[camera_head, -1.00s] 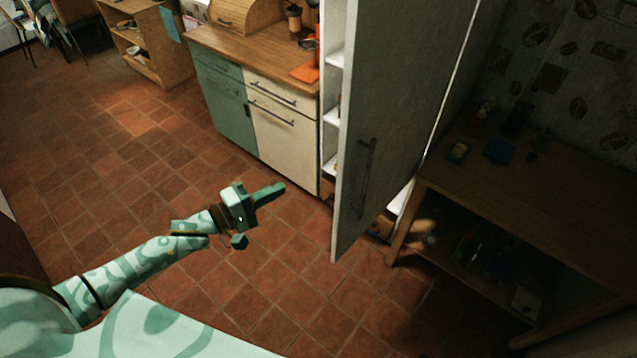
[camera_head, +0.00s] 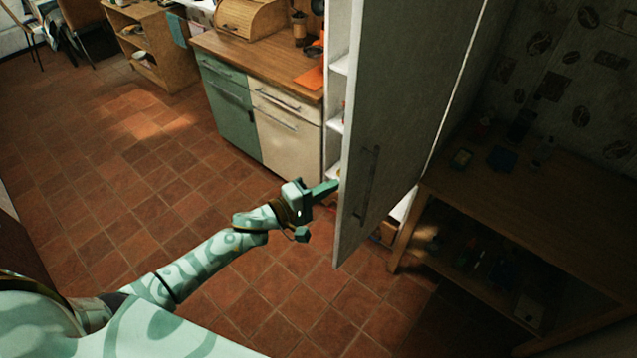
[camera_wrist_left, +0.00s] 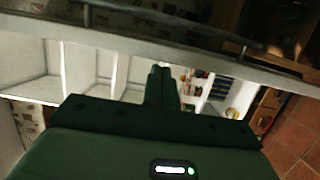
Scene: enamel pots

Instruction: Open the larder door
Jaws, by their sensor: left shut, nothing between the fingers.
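The larder door (camera_head: 405,110) is a tall grey panel standing ajar, with a dark bar handle (camera_head: 367,185) on its outer face. White larder shelves (camera_head: 338,125) show in the gap to its left. My left gripper (camera_head: 330,188) is shut and empty, its fingertips close to the door's free edge on the inner side. I cannot tell whether they touch it. In the left wrist view the shut fingers (camera_wrist_left: 161,82) point at the open larder, and the door's edge (camera_wrist_left: 200,50) crosses above them. My right gripper is not in view.
A green and cream counter unit (camera_head: 285,135) with a wooden top stands left of the larder. A wooden table (camera_head: 490,200) with a lower shelf stands to the right, close to the door. The tiled floor (camera_head: 120,180) to the left is clear.

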